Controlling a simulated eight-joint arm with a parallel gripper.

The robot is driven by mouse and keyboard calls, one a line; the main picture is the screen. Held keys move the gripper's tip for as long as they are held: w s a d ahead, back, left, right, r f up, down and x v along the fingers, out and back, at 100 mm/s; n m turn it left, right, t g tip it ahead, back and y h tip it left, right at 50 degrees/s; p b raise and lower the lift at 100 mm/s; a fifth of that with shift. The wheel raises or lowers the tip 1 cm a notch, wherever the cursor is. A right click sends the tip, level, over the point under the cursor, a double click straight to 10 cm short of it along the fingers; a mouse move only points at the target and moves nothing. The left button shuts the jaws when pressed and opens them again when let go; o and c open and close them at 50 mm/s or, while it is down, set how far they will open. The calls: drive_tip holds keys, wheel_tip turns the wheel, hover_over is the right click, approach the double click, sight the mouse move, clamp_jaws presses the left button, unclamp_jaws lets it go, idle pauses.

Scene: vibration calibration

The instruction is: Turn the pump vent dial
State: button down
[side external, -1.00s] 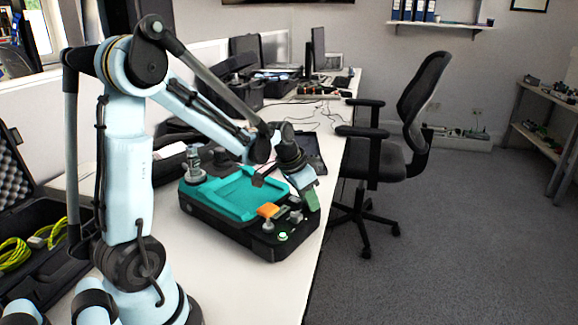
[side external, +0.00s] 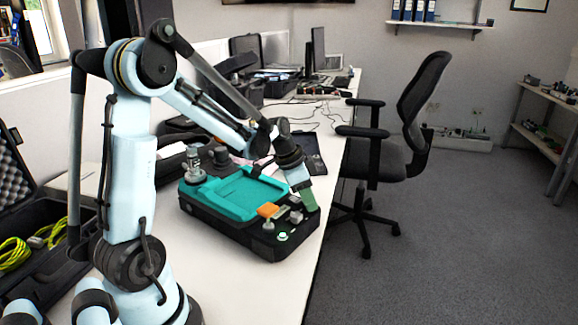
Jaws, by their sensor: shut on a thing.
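The pump unit is a black case (side external: 240,236) with a teal recessed top, lying on the white bench. My gripper (side external: 309,204) points down at the right end of the unit, its green fingertip low against the top there. It is shut on what appears to be the vent dial, which the fingers and hand hide. A grey cylindrical fitting (side external: 194,165) stands on the unit's far left corner.
The white bench (side external: 240,290) is clear in front of the unit. An open black case with a yellow-green cable (side external: 14,254) lies at left. A dark flat tray (side external: 308,152) lies behind my gripper. An office chair (side external: 385,150) stands right of the bench.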

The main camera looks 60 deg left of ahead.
drive_tip(key=c, duration=0.9)
unclamp_jaws()
drive_tip(key=v, duration=1.2)
drive_tip(key=s+d+f+n+t+y, duration=0.1)
drive_tip(key=s+d+f+n, duration=0.1)
drive_tip(key=d, duration=0.6)
drive_tip(key=s+d+f+n+t, duration=0.1)
drive_tip(key=s+d, duration=0.3)
drive_tip(key=d, duration=0.4)
drive_tip(key=shift+f+n+t+y, duration=0.4)
drive_tip(key=shift+n+t, duration=0.1)
drive_tip(key=shift+n, duration=0.3)
